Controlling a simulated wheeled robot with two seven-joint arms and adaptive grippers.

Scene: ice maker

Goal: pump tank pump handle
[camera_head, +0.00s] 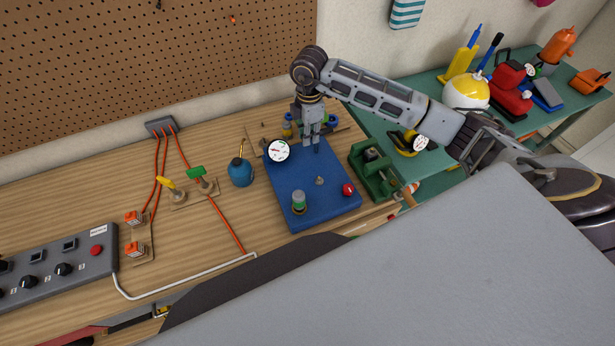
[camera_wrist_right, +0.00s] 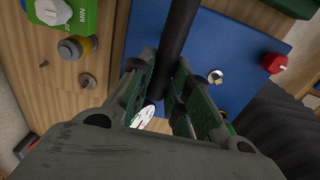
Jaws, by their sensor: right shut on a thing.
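The tank pump is a blue base (camera_head: 285,183) on the wooden bench, with a round white gauge (camera_head: 278,151) at its back left corner. My right gripper (camera_head: 312,140) reaches down over the back of the base. In the wrist view the dark, rod-like pump handle (camera_wrist_right: 178,45) runs between the fingers of my right gripper (camera_wrist_right: 178,92), which are shut on it. The gripper hides part of the handle and its mount. The gauge (camera_wrist_right: 143,116) shows partly below the fingers. My left gripper is not in view.
A green metal holder (camera_head: 372,172) is close on the right, a blue pot (camera_head: 240,172) on the left. Beyond are valves (camera_head: 197,176), red cables and a grey control panel (camera_head: 65,262).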

